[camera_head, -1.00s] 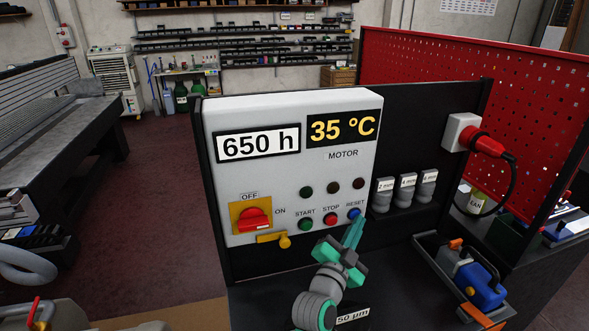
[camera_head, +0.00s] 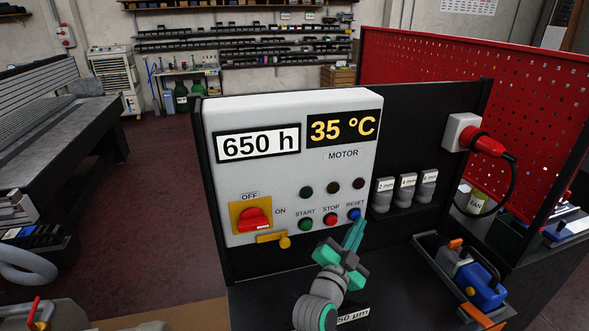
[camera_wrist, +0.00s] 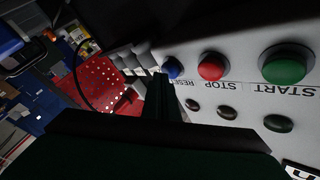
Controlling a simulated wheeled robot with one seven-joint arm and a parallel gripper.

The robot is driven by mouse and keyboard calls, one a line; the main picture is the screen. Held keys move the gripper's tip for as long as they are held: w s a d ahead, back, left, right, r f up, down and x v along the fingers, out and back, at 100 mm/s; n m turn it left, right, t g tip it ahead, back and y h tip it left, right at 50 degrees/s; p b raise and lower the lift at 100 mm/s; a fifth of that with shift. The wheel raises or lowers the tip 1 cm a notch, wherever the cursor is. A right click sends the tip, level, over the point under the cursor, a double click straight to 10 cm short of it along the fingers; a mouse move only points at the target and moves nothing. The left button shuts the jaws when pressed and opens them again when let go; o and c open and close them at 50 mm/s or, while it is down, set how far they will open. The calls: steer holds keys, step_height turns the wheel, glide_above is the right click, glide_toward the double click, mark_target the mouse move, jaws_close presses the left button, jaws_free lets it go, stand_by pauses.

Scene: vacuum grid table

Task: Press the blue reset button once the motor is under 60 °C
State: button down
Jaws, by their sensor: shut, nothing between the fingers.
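The white control panel (camera_head: 228,178) stands upright with a display (camera_head: 343,128) reading 35 °C above the word MOTOR. The blue RESET button (camera_head: 354,214) is at its lower right, beside the red STOP button (camera_head: 331,219) and the green START button (camera_head: 306,225). My gripper (camera_head: 355,232) is shut and empty, its green fingertips just below and in front of the blue button. In the wrist view the blue button (camera_wrist: 172,68) shows just beyond the fingertips (camera_wrist: 161,80). I cannot tell whether they touch it.
A red rotary switch (camera_head: 255,219) on a yellow plate is set towards the panel's left, with a yellow padlock (camera_head: 284,241) below. Three small labelled containers (camera_head: 407,190) stand right of the panel. A red plug (camera_head: 487,146) with a cable and a blue device (camera_head: 478,284) are further right.

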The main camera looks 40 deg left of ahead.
steer(key=s+d, duration=0.3)
steer(key=d, duration=0.1)
steer(key=shift+s+d, duration=0.35)
steer(key=shift+d, duration=0.05)
steer(key=shift+a, duration=0.1)
stand_by(0.8)
